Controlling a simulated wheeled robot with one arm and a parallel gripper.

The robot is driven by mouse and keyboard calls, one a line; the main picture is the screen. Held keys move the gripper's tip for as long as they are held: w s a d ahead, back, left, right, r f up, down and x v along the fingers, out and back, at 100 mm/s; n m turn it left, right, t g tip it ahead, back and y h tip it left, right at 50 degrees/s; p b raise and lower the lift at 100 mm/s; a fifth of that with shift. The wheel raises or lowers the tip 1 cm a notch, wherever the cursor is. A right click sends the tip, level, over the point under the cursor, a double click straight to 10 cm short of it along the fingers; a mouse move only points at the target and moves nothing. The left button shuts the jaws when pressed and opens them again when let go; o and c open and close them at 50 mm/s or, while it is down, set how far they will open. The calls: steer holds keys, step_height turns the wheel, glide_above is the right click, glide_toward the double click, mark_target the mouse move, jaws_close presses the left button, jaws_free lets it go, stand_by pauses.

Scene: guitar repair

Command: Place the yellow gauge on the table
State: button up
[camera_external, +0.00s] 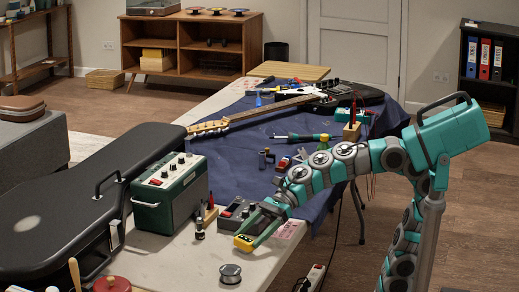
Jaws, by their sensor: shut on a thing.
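The yellow gauge (244,243) is a small block with a dark face, seen in the outside view at the front part of the table (183,254). My gripper (249,237), with teal fingers, is shut on it. The gauge is over the light bare tabletop or very close to it; I cannot tell whether it touches the surface. The fingers hide part of its sides.
A grey pedal (238,213) lies just behind my gripper. A green amplifier (169,192) and a long black case (85,195) stand to the left. A solder spool (231,273) sits in front. Bare tabletop shows left of the gauge. A guitar (345,95) lies farther back on blue cloth.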

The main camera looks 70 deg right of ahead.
steer(key=shift+f+b, duration=0.25)
steer(key=shift+b, duration=0.05)
steer(key=o, duration=1.5)
steer(key=shift+r, duration=0.1)
steer(key=shift+c, duration=0.2)
steer(key=shift+d+r+p, duration=0.15)
steer(key=shift+r+p, duration=0.1)
steer(key=shift+p, duration=0.15)
steer(key=shift+v, duration=5.85)
